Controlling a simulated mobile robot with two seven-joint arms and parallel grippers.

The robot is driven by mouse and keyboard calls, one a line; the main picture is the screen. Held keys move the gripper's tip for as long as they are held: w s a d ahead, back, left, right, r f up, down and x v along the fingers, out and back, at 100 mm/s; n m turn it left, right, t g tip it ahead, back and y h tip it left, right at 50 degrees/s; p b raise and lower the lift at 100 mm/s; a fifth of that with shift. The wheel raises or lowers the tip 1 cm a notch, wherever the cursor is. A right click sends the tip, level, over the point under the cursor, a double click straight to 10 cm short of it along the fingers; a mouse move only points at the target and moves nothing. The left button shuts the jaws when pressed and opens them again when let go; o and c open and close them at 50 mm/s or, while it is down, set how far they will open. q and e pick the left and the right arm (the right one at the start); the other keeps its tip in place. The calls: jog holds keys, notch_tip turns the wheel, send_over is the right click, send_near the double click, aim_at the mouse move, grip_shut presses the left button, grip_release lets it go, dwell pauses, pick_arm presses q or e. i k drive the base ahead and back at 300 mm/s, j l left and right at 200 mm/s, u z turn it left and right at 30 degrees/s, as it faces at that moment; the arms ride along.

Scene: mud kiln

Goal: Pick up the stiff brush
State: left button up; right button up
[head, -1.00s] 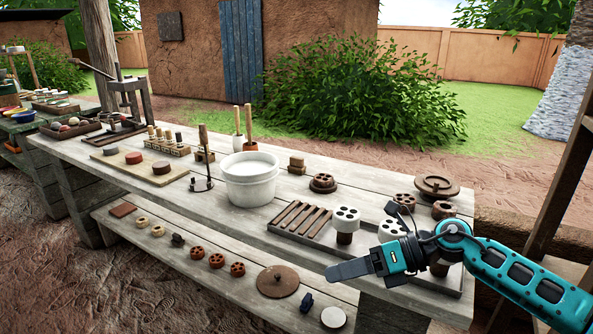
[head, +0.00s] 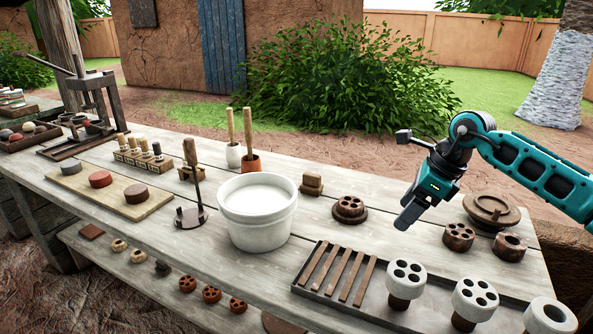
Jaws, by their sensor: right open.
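I cannot tell for sure which thing is the stiff brush. A small brown block with a raised top (head: 312,184) lies on the table behind the white bucket and may be it. Two upright wooden handles stand in small pots behind the bucket, a white pot (head: 233,155) and an orange-brown pot (head: 250,163); their lower ends are hidden. My right gripper (head: 407,214) is open and empty, above the table right of the block, with its fingers pointing down and left. My left gripper is not in view.
The white bucket (head: 257,214) stands mid-table. A dark round piece with holes (head: 349,208) sits between the block and my right gripper. A slatted tray (head: 325,290) and pale holed cylinders (head: 407,280) are in front. A brown round lidded piece (head: 492,209) is at right.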

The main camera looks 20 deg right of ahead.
aim_at(311, 184)
jog(key=i, duration=1.05)
